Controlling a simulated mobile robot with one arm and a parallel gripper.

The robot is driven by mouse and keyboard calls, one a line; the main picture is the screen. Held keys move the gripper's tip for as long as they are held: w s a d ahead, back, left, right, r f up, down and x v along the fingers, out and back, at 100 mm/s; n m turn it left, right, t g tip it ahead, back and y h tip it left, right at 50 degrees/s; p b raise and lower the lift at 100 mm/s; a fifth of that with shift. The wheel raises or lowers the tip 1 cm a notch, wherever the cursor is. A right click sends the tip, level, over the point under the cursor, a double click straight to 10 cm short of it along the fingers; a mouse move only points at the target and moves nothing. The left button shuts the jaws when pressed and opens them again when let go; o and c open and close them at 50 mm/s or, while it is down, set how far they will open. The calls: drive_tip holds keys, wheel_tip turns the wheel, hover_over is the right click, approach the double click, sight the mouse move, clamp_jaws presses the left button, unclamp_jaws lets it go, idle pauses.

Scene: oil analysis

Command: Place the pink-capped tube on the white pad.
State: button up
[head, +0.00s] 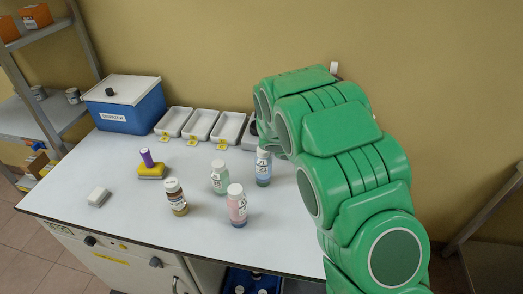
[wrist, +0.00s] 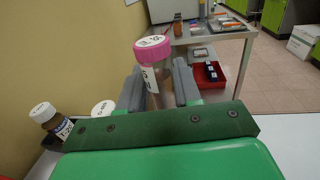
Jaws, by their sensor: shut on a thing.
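In the wrist view my gripper (wrist: 158,88) is shut on the pink-capped tube (wrist: 153,75), a clear tube with a white label and a marked cap top. The cap stands above the fingers; the tube's lower end is hidden by my gripper. In the head view my green arm hides the gripper and the tube. A small white block (head: 98,197) lies at the left front of the white table; I cannot tell whether it is the white pad. No other clear pad shows.
On the table (head: 125,215) stand several capped bottles, including a brown one (head: 175,197) and a pink one (head: 237,205). A purple-topped tube (head: 147,158) stands in a yellow holder (head: 151,172). White trays (head: 200,125) and a blue box (head: 125,105) line the back. The left front is mostly clear.

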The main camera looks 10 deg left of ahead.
drive_tip(key=w+a+r+n+t+y, duration=0.35)
drive_tip(key=w+a+t, duration=0.2)
drive_tip(key=a, duration=0.45)
drive_tip(key=w+a+r+n+t+y, duration=0.2)
drive_tip(key=w+a+r+n+t, duration=0.3)
drive_tip(key=a, duration=0.5)
drive_tip(key=a+r+n+t+y, duration=0.2)
drive_tip(key=a+n+t+y, duration=0.65)
drive_tip(key=a, duration=1.75)
drive_tip(key=n+g+y, duration=1.1)
drive_tip(key=g+y, duration=0.1)
drive_tip(key=y, duration=0.7)
hover_over(96, 193)
drive_tip(key=shift+f, duration=9.05)
